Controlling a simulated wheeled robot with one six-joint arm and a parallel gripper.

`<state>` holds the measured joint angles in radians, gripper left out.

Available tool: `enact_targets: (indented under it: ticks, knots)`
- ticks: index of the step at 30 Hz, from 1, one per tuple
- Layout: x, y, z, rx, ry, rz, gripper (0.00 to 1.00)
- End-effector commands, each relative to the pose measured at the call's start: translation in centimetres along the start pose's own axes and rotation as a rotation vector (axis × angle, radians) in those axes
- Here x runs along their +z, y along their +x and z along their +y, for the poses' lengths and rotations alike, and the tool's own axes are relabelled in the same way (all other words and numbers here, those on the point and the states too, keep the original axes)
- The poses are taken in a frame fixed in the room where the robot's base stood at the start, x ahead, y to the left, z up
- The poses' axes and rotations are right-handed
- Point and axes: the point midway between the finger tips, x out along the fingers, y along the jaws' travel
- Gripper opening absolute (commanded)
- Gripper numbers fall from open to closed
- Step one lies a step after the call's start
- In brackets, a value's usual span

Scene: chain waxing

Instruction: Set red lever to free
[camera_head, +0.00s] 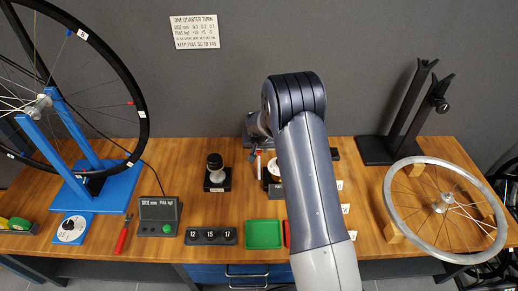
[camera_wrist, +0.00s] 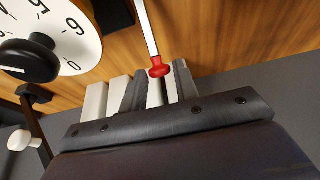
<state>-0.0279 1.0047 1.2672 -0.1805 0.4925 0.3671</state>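The red lever end (camera_wrist: 160,70) is a red knob on a thin pale rod (camera_wrist: 149,28) in the wrist view. My gripper (camera_wrist: 160,78) has its two dark fingers apart, one on each side of the knob, at their tips. I cannot tell whether they press on it. In the head view a small red-tipped lever (camera_head: 258,154) shows left of my arm, and my fingertips there are not clear. The lever's base and any "free" marking are hidden or too small to read.
A white numbered dial with a black knob (camera_wrist: 28,61) is close left of the gripper in the wrist view. On the wooden bench (camera_head: 200,185) stand a black-knobbed device (camera_head: 215,172), a green tray (camera_head: 263,234), a blue wheel stand (camera_head: 101,186) and a loose rim (camera_head: 394,205).

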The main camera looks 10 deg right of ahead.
Motion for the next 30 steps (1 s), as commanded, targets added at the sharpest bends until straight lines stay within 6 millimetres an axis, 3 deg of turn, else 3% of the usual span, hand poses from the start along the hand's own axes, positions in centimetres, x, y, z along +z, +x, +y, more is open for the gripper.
enact_targets:
  ticks: [10, 30]
  knots:
    - [0.01, -0.02, -0.01, 0.000, 0.000, 0.000, 0.00]
    - [0.46, -0.08, -0.03, 0.000, -0.001, 0.048, 0.00]
